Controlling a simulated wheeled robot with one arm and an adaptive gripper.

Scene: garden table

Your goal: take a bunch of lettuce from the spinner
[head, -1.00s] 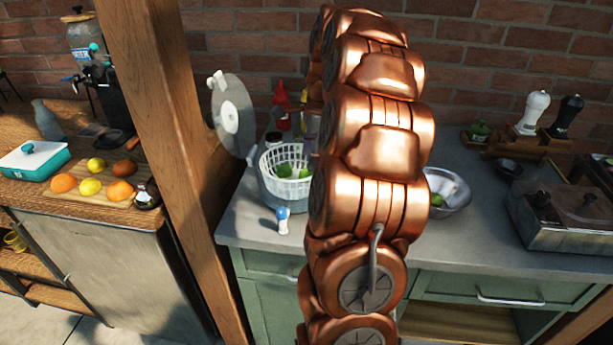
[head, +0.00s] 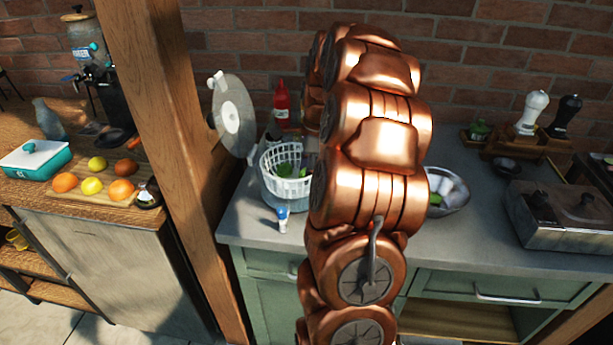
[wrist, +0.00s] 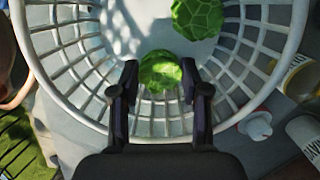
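The spinner is a white slatted basket (head: 268,160) in a clear bowl on the grey counter. Its round lid (head: 232,115) stands raised behind it to the left. In the wrist view I look down into the basket (wrist: 62,62). One green lettuce bunch (wrist: 161,82) lies near the basket's near wall. Another bunch (wrist: 197,16) lies farther off, at the top of the view. My gripper (wrist: 159,68) is open, with one dark finger on each side of the nearer bunch. I cannot tell whether the fingers touch it. In the head view my arm largely hides the gripper.
A steel bowl (head: 462,190) stands right of my arm. A small blue-and-white bottle (head: 283,220) stands in front of the spinner, and a red bottle (head: 281,104) behind it. A wooden post (head: 165,150) rises to the left. The counter's front edge is mostly clear.

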